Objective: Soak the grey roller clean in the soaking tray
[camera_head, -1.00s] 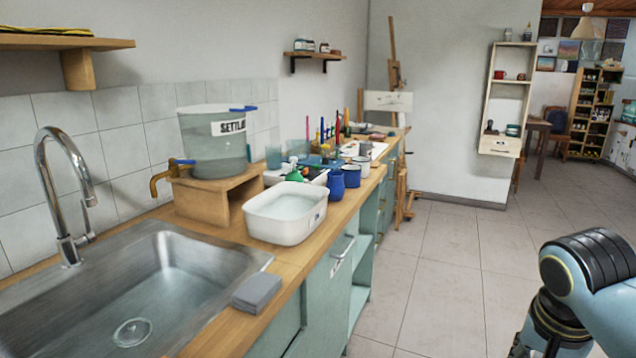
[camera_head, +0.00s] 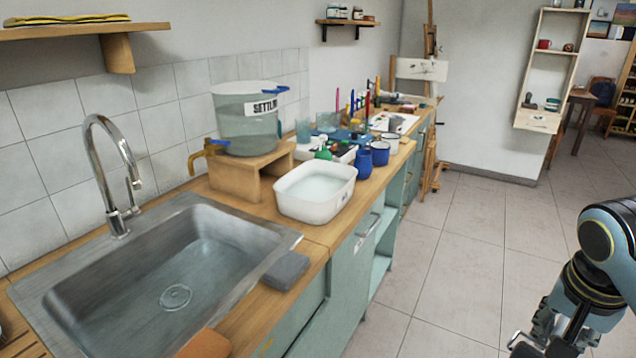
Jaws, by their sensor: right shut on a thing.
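The soaking tray (camera_head: 305,208) is a white, rounded tub with clear water in it, standing on the wooden counter right of the sink. My right gripper (camera_head: 535,343) is low at the bottom right, over the floor side and well apart from the tray. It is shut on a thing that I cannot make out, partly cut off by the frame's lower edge. I do not see the grey roller clearly anywhere. My left gripper is out of view.
A steel sink (camera_head: 120,300) with a tap (camera_head: 108,180) lies left. A grey block (camera_head: 287,270) sits by the counter's front edge. A settling bucket (camera_head: 245,125) stands on a wooden stand (camera_head: 240,180) behind the tray. Blue cups (camera_head: 364,162) stand beyond. The floor at right is clear.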

